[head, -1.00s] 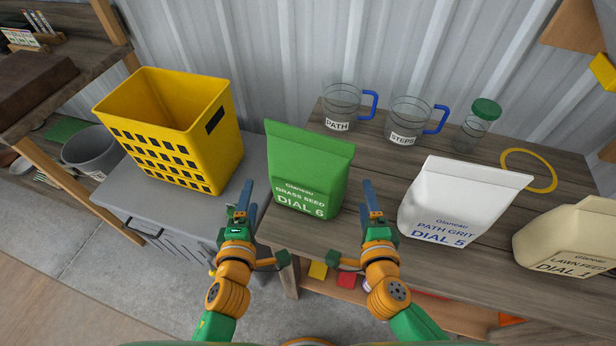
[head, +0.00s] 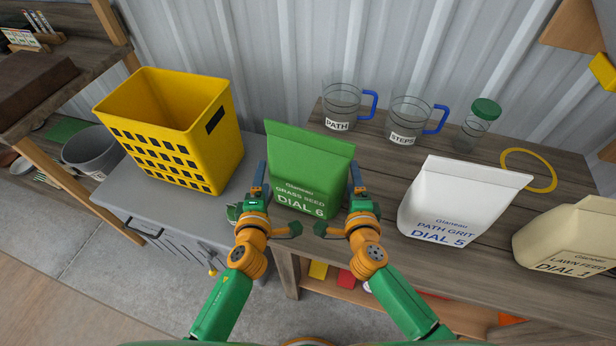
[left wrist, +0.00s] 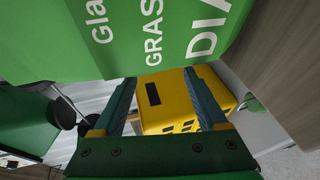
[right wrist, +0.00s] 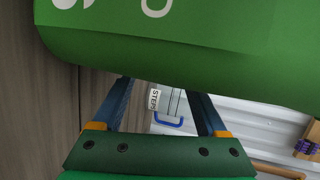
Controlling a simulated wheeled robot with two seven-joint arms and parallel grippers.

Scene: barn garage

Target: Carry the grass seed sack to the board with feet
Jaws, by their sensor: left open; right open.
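The green grass seed sack (head: 308,172) stands upright on the wooden bench, its label facing me. My left gripper (head: 259,183) is open close along the sack's left side. My right gripper (head: 355,183) is open close along its right side. Whether either touches the sack I cannot tell. In the left wrist view the sack (left wrist: 140,35) fills the top, above the open fingers (left wrist: 165,100). In the right wrist view the sack (right wrist: 180,40) also fills the top, above the open fingers (right wrist: 160,105). I cannot make out the board with feet.
A yellow crate (head: 205,155) stands on a grey cabinet (head: 150,212) to the left. A white path grit sack (head: 455,205) and a beige lawn feed sack (head: 570,240) stand to the right. Two measuring jugs (head: 341,105) (head: 408,118), a green-lidded jar (head: 478,125) and a yellow ring (head: 529,152) are behind.

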